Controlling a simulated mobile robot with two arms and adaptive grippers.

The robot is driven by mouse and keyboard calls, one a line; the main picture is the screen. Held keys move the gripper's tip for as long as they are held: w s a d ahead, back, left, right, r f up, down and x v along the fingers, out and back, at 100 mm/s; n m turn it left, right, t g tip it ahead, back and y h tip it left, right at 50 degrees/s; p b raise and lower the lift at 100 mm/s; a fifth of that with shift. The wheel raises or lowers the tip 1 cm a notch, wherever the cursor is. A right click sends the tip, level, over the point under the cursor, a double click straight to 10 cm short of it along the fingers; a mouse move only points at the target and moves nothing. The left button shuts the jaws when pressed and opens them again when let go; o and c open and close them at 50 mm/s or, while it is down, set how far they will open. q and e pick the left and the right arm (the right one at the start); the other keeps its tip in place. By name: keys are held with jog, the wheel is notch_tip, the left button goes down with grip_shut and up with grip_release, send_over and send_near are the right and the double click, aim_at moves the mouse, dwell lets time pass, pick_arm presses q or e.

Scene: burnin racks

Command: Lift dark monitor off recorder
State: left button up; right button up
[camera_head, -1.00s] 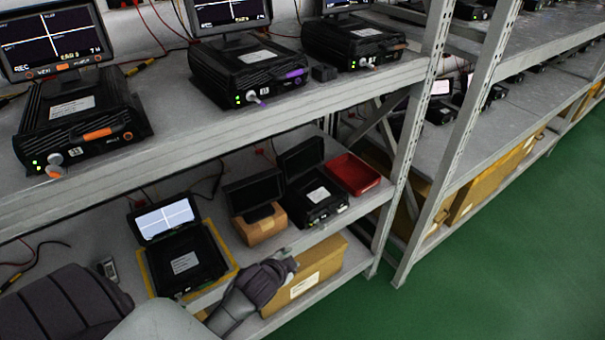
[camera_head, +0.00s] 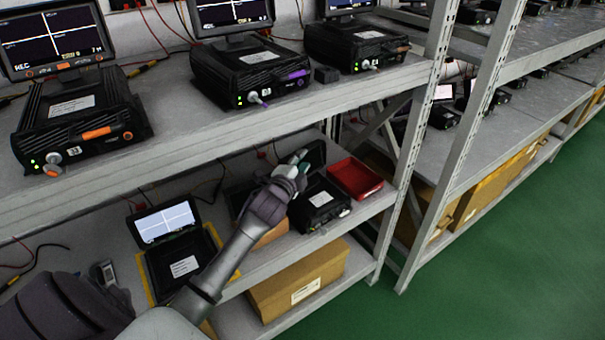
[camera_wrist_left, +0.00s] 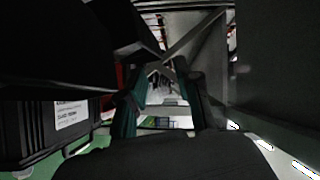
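The dark monitor (camera_head: 317,155) is a black, blank screen standing at the back of a black recorder (camera_head: 325,208) on the lower shelf in the head view. My left gripper (camera_head: 299,157) is in front of the monitor's left part and hides some of it. I cannot tell whether it touches the monitor. In the left wrist view the two teal-padded fingers (camera_wrist_left: 160,103) are apart, with only background visible between them. A black unit with a white label (camera_wrist_left: 72,115) is left of the fingers there. My right gripper is not in view.
A red tray (camera_head: 355,178) is right of the recorder. A recorder with a lit monitor (camera_head: 165,222) stands at left. The upper shelf (camera_head: 200,138) overhangs close by, and a rack post (camera_head: 400,170) stands right.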

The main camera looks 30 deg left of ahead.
aim_at(310, 150)
pick_arm(q)
jog(key=x, duration=0.5)
jog(key=shift+w+a+f, duration=0.1)
jog(key=shift+w+f, duration=0.15)
jog(key=shift+w, duration=0.05)
grip_shut()
jog(key=shift+r, duration=0.1)
